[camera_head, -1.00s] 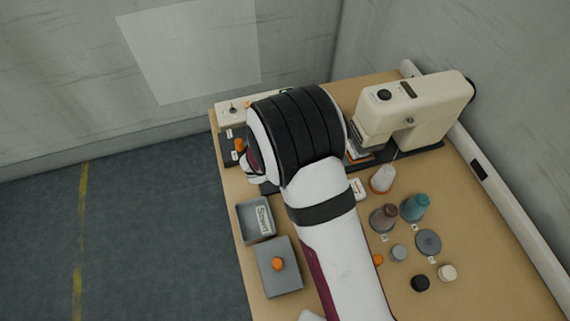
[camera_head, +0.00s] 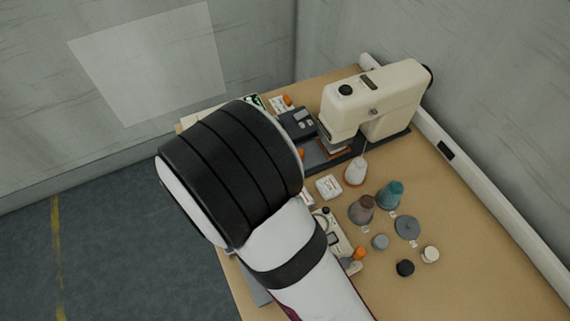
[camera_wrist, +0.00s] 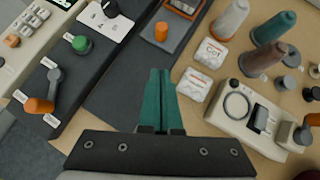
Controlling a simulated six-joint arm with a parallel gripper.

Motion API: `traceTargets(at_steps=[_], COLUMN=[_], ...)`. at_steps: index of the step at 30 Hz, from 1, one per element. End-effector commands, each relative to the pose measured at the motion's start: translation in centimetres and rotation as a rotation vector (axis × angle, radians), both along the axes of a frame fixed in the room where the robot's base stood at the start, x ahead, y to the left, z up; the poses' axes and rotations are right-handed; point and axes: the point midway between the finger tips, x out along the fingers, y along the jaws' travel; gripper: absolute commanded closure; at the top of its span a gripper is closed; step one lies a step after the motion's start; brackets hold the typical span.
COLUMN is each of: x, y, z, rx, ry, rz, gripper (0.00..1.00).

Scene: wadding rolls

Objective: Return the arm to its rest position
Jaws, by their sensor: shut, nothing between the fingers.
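My gripper (camera_wrist: 160,72) shows in the wrist view as two green fingers pressed together, with nothing between them. It points over the dark base plate (camera_wrist: 128,96) and appears to touch nothing, though its height is hard to judge. In the head view my arm, white with a black banded joint, reaches over the left side of the table and hides the gripper.
A cream sewing machine (camera_head: 384,98) stands at the table's back. Thread cones (camera_head: 391,194), discs and knobs lie right of my arm. A small device (camera_wrist: 256,112) and white boxes (camera_wrist: 195,84) lie right of the fingers. A lever (camera_wrist: 40,104) stands left.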

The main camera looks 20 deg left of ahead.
Motion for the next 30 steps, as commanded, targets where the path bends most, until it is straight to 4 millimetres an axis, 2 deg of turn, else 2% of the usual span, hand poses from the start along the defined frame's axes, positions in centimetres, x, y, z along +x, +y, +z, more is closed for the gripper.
traceTargets(at_steps=[4, 10, 12, 14, 17, 18, 20, 21, 22, 24, 27, 28, 30], x=[-1.9, -2.5, -2.1, -1.4, -1.2, -2.4, -5.6, -8.4, -10.5, -14.4, -17.3, -17.7, -18.2], y=[0.7, 0.7, -0.2, -2.9, -11.5, -15.5, -20.7, -23.2, -24.2, -24.8, -23.7, -23.3, -22.7], z=[1.9, 2.6, 3.1, 4.4, 7.8, 9.1, 10.7, 11.6, 12.0, 12.8, 13.5, 13.6, 13.9], rx=[0.002, 0.001, 0.025, 0.091, 0.3, 0.406, 0.576, 0.694, 0.771, 0.922, 1.06, -1.044, -0.996], ry=[0.0, 0.002, -0.001, -0.009, -0.047, -0.074, -0.127, -0.169, -0.195, -0.241, -0.261, 0.25, 0.226], rz=[0.002, -0.001, -0.059, -0.219, -0.743, -1.02, -1.479, -1.805, -2.032, -2.481, -2.915, 2.889, 2.778], gripper=[1.0, 1.0, 1.0, 1.0, 1.0, 1.0, 1.0, 1.0, 1.0, 1.0, 1.0, 1.0, 1.0])
